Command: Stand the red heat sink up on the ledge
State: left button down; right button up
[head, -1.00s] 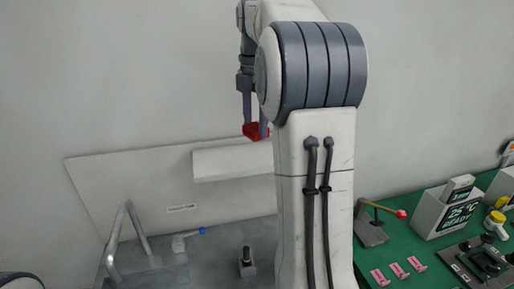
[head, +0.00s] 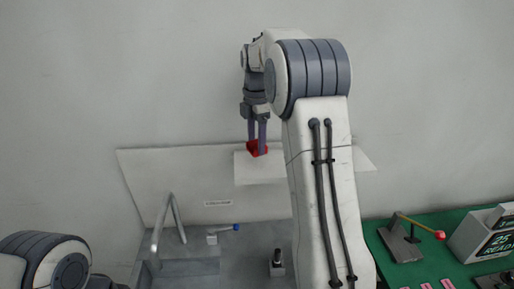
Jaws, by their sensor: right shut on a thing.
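The red heat sink (head: 252,148) is between the fingers of my right gripper (head: 257,147), which is shut on it. It is at the top of the pale ledge (head: 262,171), near its left end. The fingers point down and cover part of it. I cannot tell whether its underside touches the ledge. My left arm shows at the lower left, but its gripper is out of view.
A red-tipped lever (head: 418,227) and a display box (head: 485,240) stand on the green surface at right. My right arm hides the ledge's right part.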

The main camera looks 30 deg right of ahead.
aim_at(256, 144)
notch_tip(256, 144, down, 3)
jog(key=shift+f+p, duration=0.2)
jog(key=shift+p, duration=0.35)
jog(key=shift+f, duration=0.15)
jog(key=shift+f, duration=0.1)
jog(key=o, duration=1.4)
jog(key=shift+c, duration=0.2)
